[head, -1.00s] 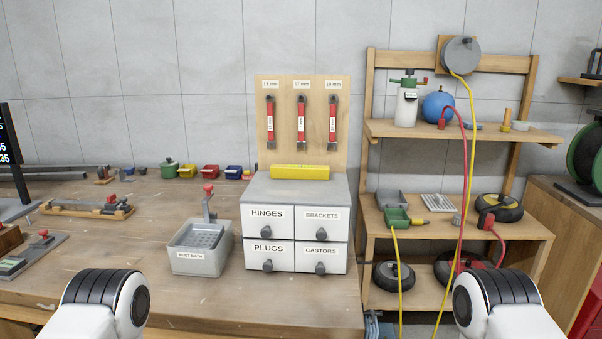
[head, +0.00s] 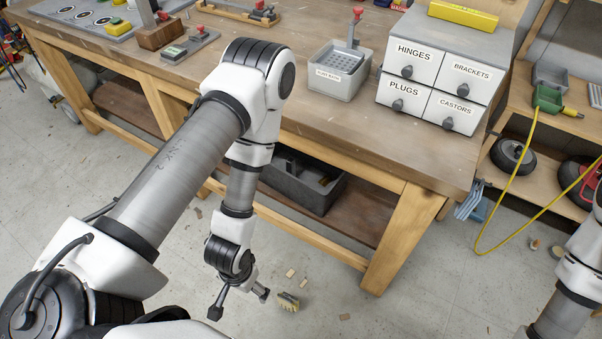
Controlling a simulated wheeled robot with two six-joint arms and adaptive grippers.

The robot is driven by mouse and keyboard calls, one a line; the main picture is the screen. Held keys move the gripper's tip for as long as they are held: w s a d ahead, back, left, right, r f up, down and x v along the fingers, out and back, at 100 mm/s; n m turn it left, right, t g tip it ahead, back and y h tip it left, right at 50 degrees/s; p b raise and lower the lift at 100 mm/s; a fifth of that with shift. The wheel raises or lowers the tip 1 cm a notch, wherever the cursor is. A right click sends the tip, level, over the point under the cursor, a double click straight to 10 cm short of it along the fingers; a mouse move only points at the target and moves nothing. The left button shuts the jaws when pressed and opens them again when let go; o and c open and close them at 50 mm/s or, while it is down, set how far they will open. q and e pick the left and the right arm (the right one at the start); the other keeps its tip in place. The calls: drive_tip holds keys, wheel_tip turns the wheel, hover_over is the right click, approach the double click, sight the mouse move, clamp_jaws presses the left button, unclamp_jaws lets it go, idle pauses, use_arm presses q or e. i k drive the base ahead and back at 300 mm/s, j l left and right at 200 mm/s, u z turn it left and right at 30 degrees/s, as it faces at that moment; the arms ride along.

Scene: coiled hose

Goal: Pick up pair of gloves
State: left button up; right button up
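No pair of gloves can be made out for certain. A pale blue, finger-like bundle (head: 470,203) hangs at the right end of the workbench and may be the gloves. A small yellowish-grey item (head: 288,302) lies on the floor below the bench front; it is too small to identify. My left gripper (head: 239,303) points down in front of the bench, its fingers spread and empty, just left of that floor item in the picture. My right arm shows at the right edge, but its gripper is out of view.
The wooden workbench (head: 330,128) holds a grey parts basin (head: 340,84) and a labelled drawer unit (head: 418,62). A dark tote (head: 300,185) sits on its lower shelf. A yellow hose (head: 526,165) loops down to the floor at right. Small scraps dot the floor.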

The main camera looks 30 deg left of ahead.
sight(285, 299)
drive_tip(key=k+j+u, duration=0.1)
drive_tip(key=k, duration=0.3)
drive_tip(key=k+j+u, duration=0.15)
drive_tip(key=k+j, duration=0.15)
drive_tip(key=k+j+u, duration=0.1)
drive_tip(key=k+j, duration=0.15)
drive_tip(key=k, duration=0.25)
drive_tip(key=i+j, duration=0.1)
drive_tip(key=j, duration=0.3)
drive_tip(key=i+j, duration=0.1)
drive_tip(key=j, duration=0.35)
drive_tip(key=i+j, duration=0.15)
drive_tip(key=j, duration=0.25)
drive_tip(key=i+j, duration=0.1)
drive_tip(key=j, duration=0.3)
drive_tip(key=i+j, duration=0.1)
drive_tip(key=j, duration=0.3)
